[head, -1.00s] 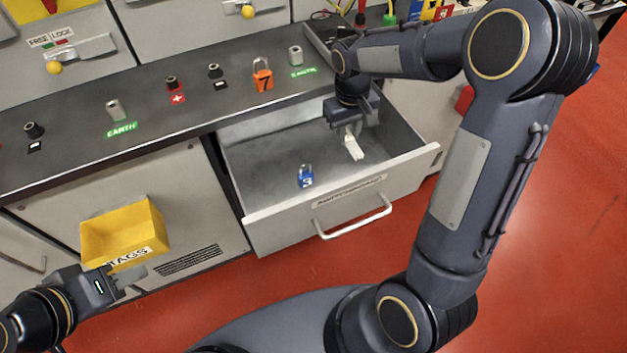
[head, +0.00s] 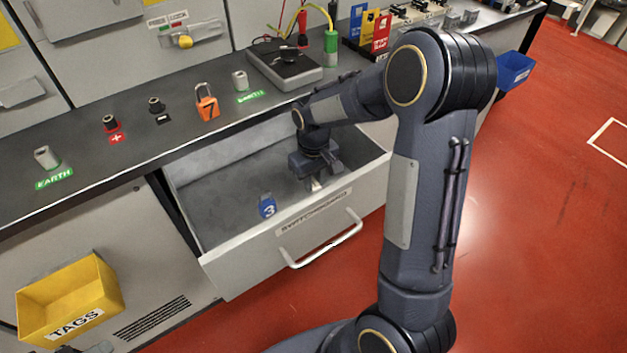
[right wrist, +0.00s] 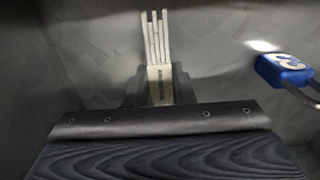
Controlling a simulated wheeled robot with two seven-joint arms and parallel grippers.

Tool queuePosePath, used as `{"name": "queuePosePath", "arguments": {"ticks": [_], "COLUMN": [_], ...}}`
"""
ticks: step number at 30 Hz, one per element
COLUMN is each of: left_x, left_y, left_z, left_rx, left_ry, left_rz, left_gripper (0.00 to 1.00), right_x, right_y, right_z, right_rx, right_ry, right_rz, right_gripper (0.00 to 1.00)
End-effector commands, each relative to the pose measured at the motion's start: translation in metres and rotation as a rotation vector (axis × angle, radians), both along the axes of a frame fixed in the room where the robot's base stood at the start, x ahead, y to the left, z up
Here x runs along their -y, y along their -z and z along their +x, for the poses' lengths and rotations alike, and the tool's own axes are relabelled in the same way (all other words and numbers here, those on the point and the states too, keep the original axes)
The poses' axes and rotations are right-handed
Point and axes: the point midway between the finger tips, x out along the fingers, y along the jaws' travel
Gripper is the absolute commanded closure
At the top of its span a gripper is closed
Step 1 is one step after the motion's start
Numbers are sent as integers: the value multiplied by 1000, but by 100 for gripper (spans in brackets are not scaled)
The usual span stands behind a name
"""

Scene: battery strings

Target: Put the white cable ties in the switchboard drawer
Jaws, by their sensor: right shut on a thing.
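The switchboard drawer (head: 240,258) is pulled open under the bench, with its labelled front and handle facing me. My right gripper (head: 314,181) is down inside the drawer, toward its right side. It is shut on the white cable ties (right wrist: 157,38), a bundle of several thin strips with a pale band. In the right wrist view they stick out beyond the fingers (right wrist: 157,88) over the grey drawer floor. In the head view only a small white bit of them shows. Only a piece of my left gripper (head: 98,347) shows at the bottom edge; its fingers cannot be made out.
A blue padlock (head: 267,206) marked 3 lies in the drawer, left of my right gripper. A yellow TAGS box (head: 70,295) is at lower left. An orange padlock (head: 207,103) and several terminals stand on the bench above. A blue bin (head: 514,70) is at far right.

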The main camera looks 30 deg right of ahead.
Motion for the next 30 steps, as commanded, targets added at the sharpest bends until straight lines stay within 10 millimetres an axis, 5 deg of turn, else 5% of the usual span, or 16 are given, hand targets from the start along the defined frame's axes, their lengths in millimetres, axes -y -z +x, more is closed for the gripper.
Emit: {"name": "queuePosePath", "arguments": {"ticks": [9, 10, 15, 23, 30], "left_x": [0, 0, 0, 0, 0], "left_y": [3, 3, 2, 1, -7], "left_z": [0, 0, 0, 0, 0], "left_rx": [0, 0, 0, 0, 0], "left_ry": [0, 0, 0, 0, 0], "left_rz": [0, 0, 0, 0, 0], "left_gripper": [64, 64, 64, 64, 64], "right_x": [0, 0, 0, 0, 0], "right_y": [4, 4, 3, 2, -27], "right_z": [0, 0, 0, 0, 1], "right_rx": [0, 0, 1, 1, 7], "right_ry": [0, 0, 0, 0, 0], "right_rz": [0, 0, 0, 0, 1], "right_gripper": [100, 77, 56, 56, 56]}}
